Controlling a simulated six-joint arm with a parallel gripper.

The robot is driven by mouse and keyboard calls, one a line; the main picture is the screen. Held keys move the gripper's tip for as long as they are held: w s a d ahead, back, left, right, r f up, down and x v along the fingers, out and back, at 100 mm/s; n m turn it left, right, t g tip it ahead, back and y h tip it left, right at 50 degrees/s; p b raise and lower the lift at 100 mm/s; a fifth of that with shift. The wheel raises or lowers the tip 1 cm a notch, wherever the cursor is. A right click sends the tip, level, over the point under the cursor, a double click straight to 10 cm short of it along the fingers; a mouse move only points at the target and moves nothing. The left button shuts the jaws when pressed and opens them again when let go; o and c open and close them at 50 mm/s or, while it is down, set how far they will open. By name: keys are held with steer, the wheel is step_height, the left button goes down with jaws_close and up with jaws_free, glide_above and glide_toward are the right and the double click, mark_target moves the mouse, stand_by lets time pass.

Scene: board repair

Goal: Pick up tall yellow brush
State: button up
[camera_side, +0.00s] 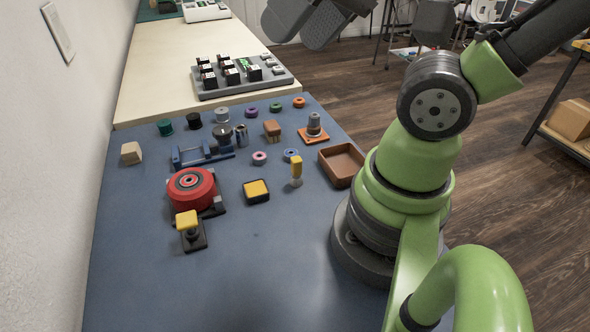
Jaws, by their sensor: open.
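My gripper (308,24) is at the top edge, partly cut off by the frame. Its two dark fingers are apart with nothing seen between them. It is high above the mat and well away from the brush.
A brown open tray (327,174) stands right of the brush. A black-and-yellow block (256,190), a red round spool (192,184) and a yellow-topped black stand (190,232) are to the left. Small rings, including a blue one (291,154), lie behind. The front mat is clear.

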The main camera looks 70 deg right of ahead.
stand_by(0.5)
steer(key=m+g+h, duration=0.2)
steer(key=m+g, duration=0.5)
steer(key=m, duration=2)
glide_above(296, 176)
steer(key=d, duration=0.1)
steer(key=f, duration=1.3)
steer(key=w+f, duration=0.1)
steer(key=f, duration=0.6)
steer(key=shift+f, duration=0.1)
steer(key=shift+s+f, duration=0.15)
steer(key=shift+f, duration=0.2)
steer(key=shift+m, duration=0.3)
steer(key=shift+s+f, duration=0.2)
steer(key=shift+f, duration=4.65)
steer(key=c, duration=1)
